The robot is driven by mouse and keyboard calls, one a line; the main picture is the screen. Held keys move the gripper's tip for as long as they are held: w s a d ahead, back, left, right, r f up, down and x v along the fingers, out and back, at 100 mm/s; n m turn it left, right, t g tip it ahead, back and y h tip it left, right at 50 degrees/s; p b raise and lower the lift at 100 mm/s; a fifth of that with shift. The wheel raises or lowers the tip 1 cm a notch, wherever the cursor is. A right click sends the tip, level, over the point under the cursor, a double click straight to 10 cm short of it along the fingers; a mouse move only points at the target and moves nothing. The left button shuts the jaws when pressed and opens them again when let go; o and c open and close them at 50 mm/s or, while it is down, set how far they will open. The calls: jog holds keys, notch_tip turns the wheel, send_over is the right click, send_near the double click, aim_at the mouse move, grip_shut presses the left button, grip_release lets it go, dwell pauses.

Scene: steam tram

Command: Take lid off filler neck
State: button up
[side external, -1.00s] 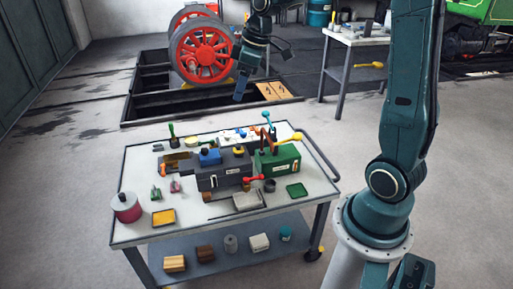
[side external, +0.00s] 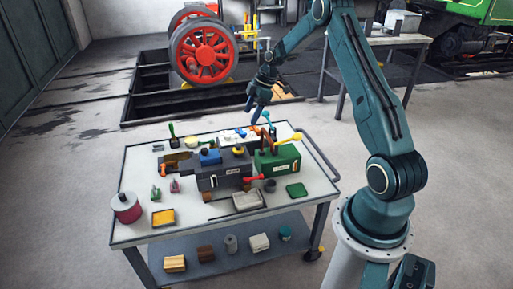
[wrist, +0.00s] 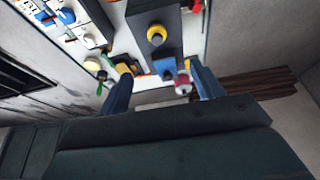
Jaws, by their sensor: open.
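On the cart stands a grey block (side external: 222,171) joined to a green box (side external: 278,161). A round yellow piece (side external: 238,150) sits on the grey block's top; in the wrist view a yellow ring with a dark centre (wrist: 157,35) shows on a dark block. I cannot tell for certain which piece is the filler neck's lid. My gripper (side external: 251,109) hangs, jaws downward, above the cart's far edge, behind the block and box. In the wrist view my gripper (wrist: 164,88) is open and empty, its two blue fingers spread, the cart beyond them.
A cyan-topped lever (side external: 266,117), a yellow-ended lever (side external: 288,140) and a red handle (side external: 253,178) stick out around the box. Free tabletop shows at the front.

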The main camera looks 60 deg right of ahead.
jog(key=shift+d+f, duration=0.25)
jog(key=shift+f, duration=0.15)
jog(key=shift+f, duration=0.1)
send_over(239, 149)
jog(key=s+d, duration=0.2)
notch_tip(239, 149, down, 8)
jog(key=shift+w, duration=0.15)
jog(key=shift+x, duration=2.5)
jog(key=shift+d, duration=0.1)
jog(key=c, duration=1.1)
